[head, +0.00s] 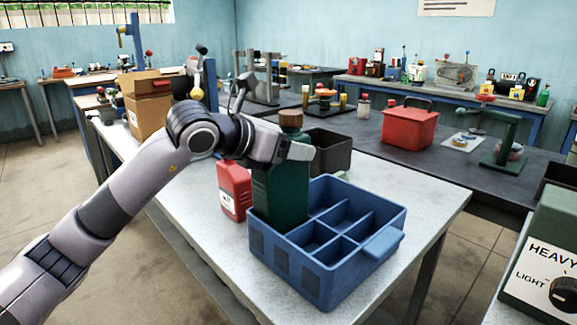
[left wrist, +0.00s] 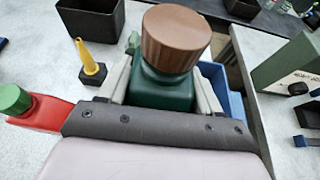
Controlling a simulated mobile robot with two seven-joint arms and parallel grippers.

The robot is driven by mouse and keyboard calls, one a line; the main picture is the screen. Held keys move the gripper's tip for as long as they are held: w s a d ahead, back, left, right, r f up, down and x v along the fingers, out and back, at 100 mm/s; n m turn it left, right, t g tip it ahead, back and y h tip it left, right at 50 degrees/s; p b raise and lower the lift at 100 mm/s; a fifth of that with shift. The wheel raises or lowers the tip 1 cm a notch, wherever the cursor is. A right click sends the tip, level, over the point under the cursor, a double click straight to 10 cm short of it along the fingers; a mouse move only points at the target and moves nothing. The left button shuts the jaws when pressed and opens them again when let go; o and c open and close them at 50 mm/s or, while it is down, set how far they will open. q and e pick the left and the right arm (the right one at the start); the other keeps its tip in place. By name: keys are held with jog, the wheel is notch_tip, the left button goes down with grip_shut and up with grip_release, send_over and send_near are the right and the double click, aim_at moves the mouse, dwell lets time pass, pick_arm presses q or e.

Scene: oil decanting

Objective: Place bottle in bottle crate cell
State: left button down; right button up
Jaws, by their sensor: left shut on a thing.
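A dark green bottle (head: 281,192) with a brown cap stands upright in the head view, at the far left part of the blue crate (head: 325,275). My left gripper (head: 300,150) is shut on the bottle near its shoulder, just below the cap. The left wrist view shows the brown cap (left wrist: 175,38) and green shoulder between the two fingers (left wrist: 165,95). The bottle's lower end is hidden behind the crate's near wall, so I cannot tell whether it touches the cell floor. The other visible crate cells look empty. My right gripper is not in view.
A red bottle (head: 233,190) stands close behind the crate's left side. A dark open bin (head: 330,153) is behind it on the light table (head: 425,190). A yellow funnel-like thing (left wrist: 90,62) shows in the left wrist view. A green dial box (head: 548,255) is at the right.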

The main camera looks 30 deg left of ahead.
aim_at(288, 165)
pick_arm(q)
jog(key=shift+f, duration=1.6)
jog(key=shift+f+b, duration=0.2)
jog(key=shift+b, duration=0.15)
jog(key=shift+c, duration=0.9)
grip_release()
jog(key=shift+f, duration=0.1)
